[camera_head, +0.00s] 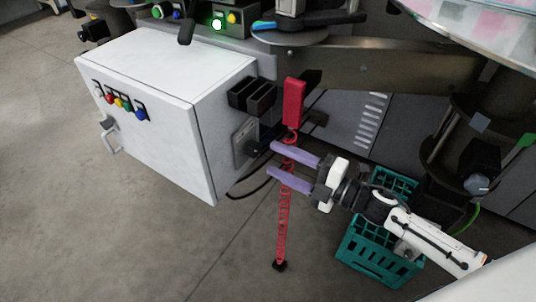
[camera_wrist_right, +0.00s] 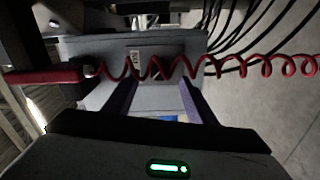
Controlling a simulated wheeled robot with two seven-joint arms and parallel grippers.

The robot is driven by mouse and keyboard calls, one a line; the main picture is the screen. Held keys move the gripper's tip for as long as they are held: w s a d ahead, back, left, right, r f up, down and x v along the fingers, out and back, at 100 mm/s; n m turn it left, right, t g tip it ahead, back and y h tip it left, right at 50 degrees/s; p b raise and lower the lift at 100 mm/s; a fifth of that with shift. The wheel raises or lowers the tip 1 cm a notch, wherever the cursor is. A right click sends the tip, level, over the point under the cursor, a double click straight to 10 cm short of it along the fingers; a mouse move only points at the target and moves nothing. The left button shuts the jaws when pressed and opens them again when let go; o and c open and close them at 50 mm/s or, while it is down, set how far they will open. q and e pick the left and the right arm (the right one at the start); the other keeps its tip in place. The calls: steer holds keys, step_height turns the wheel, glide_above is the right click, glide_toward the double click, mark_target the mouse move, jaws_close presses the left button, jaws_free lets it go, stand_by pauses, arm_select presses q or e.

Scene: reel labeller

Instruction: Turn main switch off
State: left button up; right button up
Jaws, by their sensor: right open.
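My right gripper (camera_head: 271,160) is open and empty, its two purple fingers pointing left toward the right side of the white cabinet (camera_head: 150,75). A small grey box (camera_head: 245,143) sits on that side, just beyond the fingertips; I cannot tell for sure whether it is the main switch, or its position. In the right wrist view the open fingers (camera_wrist_right: 158,82) point at a grey panel (camera_wrist_right: 85,47) with a small label and a dark part, partly hidden behind a red coiled cable (camera_wrist_right: 240,66). My left gripper is not in view.
A red handle (camera_head: 294,102) hangs with its coiled cord (camera_head: 284,215) close to my right fingers. Colored buttons (camera_head: 120,102) line the cabinet's front. A teal crate (camera_head: 372,263) stands on the floor under my right arm. Open floor lies below the cabinet.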

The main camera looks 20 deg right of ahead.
steer(key=v, duration=0.5)
steer(key=shift+s+d, duration=0.15)
steer(key=shift+s, duration=0.1)
arm_select(q)
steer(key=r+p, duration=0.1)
steer(key=p, duration=0.1)
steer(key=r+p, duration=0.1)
steer(key=p, duration=0.1)
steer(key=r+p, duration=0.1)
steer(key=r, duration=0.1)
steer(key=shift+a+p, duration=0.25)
steer(key=shift+p, duration=0.15)
arm_select(e)
steer(key=s+a+f+m+g+h, duration=0.2)
steer(key=s+a+f+m+h, duration=0.1)
steer(key=s+f+m, duration=0.4)
steer(key=s+a+f+m+g+h, duration=0.3)
steer(key=s+f+m, duration=0.4)
steer(key=s+m, duration=0.3)
steer(key=a+m+h, duration=0.1)
steer(key=m+h, duration=0.1)
steer(key=m, duration=0.2)
steer(key=shift+a+g, duration=0.25)
steer(key=shift+g, duration=0.05)
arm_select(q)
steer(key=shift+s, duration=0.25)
arm_select(e)
steer(key=shift+r, duration=0.1)
